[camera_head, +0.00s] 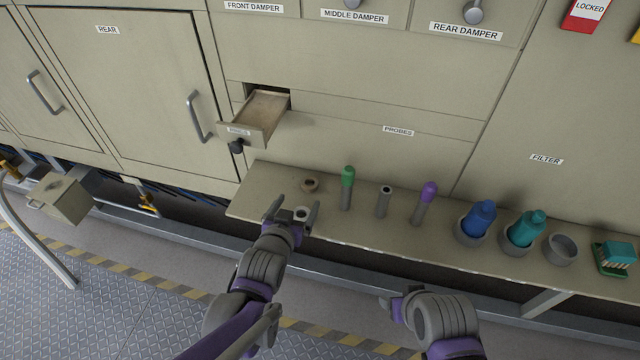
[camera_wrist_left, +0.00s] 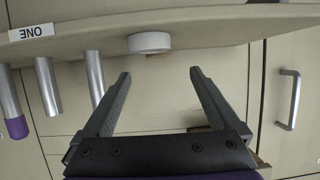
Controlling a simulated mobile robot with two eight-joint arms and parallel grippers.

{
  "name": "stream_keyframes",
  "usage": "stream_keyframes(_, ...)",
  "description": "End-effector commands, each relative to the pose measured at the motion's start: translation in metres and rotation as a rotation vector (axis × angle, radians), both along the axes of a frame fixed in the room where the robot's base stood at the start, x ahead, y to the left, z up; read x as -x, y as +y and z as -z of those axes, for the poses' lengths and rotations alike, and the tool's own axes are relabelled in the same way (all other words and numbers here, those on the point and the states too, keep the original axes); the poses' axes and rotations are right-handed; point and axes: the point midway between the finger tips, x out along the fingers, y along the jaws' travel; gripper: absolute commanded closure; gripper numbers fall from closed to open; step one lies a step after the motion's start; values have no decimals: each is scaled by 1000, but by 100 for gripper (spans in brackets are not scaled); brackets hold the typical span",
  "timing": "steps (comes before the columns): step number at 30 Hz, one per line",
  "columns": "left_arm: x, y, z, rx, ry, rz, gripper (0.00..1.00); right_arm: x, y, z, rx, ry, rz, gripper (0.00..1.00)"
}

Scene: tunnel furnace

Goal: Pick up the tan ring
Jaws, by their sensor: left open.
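The tan ring (camera_head: 310,184) lies on the shelf near its left end, towards the back. A paler ring (camera_head: 302,213) lies nearer the front edge and shows white in the left wrist view (camera_wrist_left: 149,42). A small brownish patch behind it there may be the tan ring, mostly hidden. My left gripper (camera_head: 294,211) is open and empty, its fingers spread on either side of the pale ring in the head view. In the wrist view its fingertips (camera_wrist_left: 160,73) are short of that ring. My right gripper (camera_head: 388,304) is low in the head view, its jaws unclear.
The shelf (camera_head: 360,228) also holds a green-topped probe (camera_head: 347,188), a bare metal tube (camera_head: 384,202), a purple-topped probe (camera_head: 424,204), blue and teal bottles in cups, an empty cup (camera_head: 560,250) and a brush. An open drawer (camera_head: 262,112) juts out above the shelf's left end.

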Motion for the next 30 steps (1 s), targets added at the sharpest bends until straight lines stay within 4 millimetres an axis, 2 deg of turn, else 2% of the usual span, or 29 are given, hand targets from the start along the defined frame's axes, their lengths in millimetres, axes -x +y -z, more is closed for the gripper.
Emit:
stream_keyframes(4,-21,-6,10,-1,2,-1,5,0,0,3,0,1,0,38)
stream_keyframes(13,-41,-13,17,-1,3,-1,5,0,0,3,0,1,0,38)
stream_keyframes(21,-74,-26,28,-1,3,-1,5,0,0,1,0,0,0,38)
stream_keyframes(30,-81,-28,31,-1,3,-1,5,0,0,1,0,0,0,38)
